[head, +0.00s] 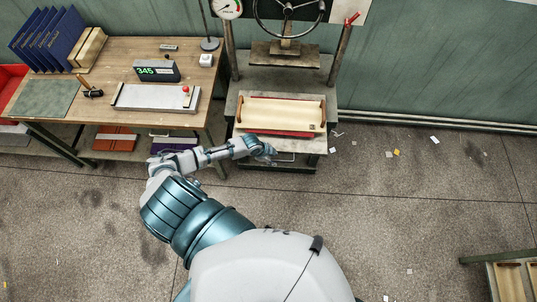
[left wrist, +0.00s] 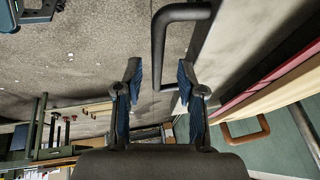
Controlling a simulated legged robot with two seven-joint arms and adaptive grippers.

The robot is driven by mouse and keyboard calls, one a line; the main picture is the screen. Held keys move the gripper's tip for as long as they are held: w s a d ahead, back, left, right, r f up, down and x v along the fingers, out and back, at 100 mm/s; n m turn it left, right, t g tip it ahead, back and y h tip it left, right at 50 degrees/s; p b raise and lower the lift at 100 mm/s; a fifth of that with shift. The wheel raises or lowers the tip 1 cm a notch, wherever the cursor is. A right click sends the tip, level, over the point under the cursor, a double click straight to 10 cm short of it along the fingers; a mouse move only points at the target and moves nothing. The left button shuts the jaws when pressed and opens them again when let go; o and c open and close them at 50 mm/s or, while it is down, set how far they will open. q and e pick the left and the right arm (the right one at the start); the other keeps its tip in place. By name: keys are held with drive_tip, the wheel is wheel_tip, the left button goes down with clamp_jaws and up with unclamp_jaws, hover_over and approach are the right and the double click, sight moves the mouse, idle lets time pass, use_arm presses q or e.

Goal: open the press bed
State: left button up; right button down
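The press bed (head: 241,143) is the grey slab low in the press in the head view. A cream board with red edges (head: 282,113) lies on it. A dark bar handle (head: 285,160) sticks out at the bed's front. My left gripper (head: 268,151) is at this handle. In the left wrist view the handle (left wrist: 158,50) shows large, and my left gripper (left wrist: 159,76) is open with a blue-padded finger on either side of the bar. Gaps show between bar and fingers; I cannot tell exact depth. My right gripper is out of view.
The press wheel (head: 289,12) and upper plate (head: 285,54) stand above the bed between two posts. A workbench (head: 130,55) with a display, lamp and tray is on the left. Paper scraps lie on the otherwise clear floor (head: 400,190) to the right.

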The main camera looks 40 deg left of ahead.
use_arm(q)
drive_tip(key=v, duration=1)
drive_tip(key=shift+r, duration=0.15)
